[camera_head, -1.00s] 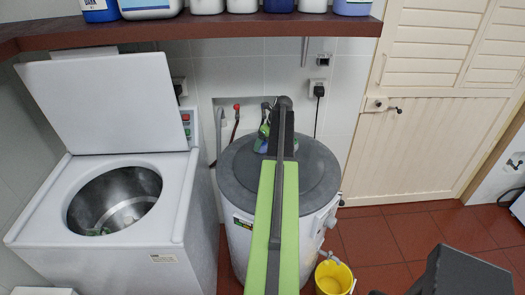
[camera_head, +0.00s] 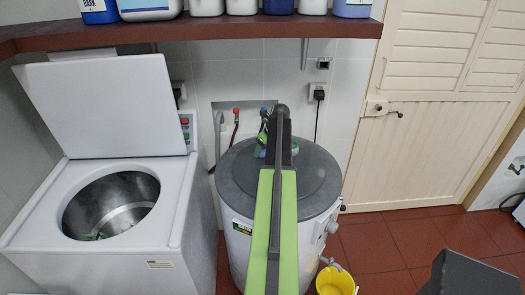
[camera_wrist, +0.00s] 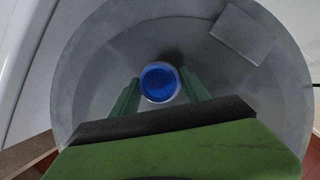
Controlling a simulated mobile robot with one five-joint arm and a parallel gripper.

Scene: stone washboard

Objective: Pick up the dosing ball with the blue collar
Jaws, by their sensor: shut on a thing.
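The dosing ball (camera_wrist: 159,82) shows in the wrist view as a round blue top with a pale rim. It sits between the two green fingers of my gripper (camera_wrist: 159,77), which is shut on it. Below it is the round grey lid (camera_wrist: 90,85) of the white drum-shaped machine. In the head view my arm hides most of the gripper. Only bits of green and blue show beside the arm, over the grey lid (camera_head: 238,172). I cannot tell whether the ball touches the lid.
A white washer (camera_head: 185,225) with its lid up and drum open stands at left. A yellow bucket (camera_head: 335,282) is on the floor at front right. A dark red shelf (camera_head: 230,28) with several bottles runs above. Tiled floor (camera_head: 400,235) is open at right.

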